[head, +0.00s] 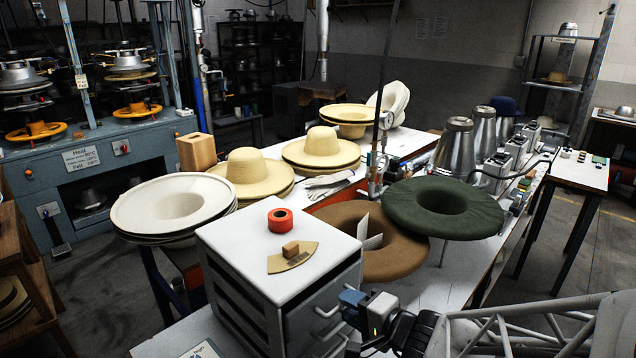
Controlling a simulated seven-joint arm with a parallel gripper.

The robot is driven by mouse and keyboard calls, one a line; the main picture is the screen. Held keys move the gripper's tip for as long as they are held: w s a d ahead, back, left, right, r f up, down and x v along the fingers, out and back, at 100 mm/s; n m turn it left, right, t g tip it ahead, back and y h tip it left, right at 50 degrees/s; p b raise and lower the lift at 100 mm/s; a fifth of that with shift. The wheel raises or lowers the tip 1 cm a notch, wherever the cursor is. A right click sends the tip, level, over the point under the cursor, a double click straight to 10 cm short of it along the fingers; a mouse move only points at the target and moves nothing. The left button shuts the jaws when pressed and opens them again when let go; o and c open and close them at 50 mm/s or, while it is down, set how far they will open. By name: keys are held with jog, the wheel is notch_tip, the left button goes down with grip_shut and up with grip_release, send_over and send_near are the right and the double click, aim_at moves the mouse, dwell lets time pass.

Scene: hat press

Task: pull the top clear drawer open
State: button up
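A white-topped drawer unit (245,240) stands on the near end of the worktable. Its front faces right and has bar handles; a handle (327,311) shows beside my gripper, with another below it. I see no drawer standing clearly out from the front. My gripper (351,303) comes in from the lower right, at the upper part of the drawer front. A blue block and a white block show at its end. I cannot tell whether it touches or holds a handle, as the fingertips are small and partly hidden.
On the unit's top lie a red-orange tape roll (280,220) and a small wooden block (290,249) on a tan curved piece. Brown (372,262) and green (443,205) hat forms stand close behind my gripper. White hat brims (172,207) are to the left.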

jog(key=shift+x, duration=1.05)
grip_shut()
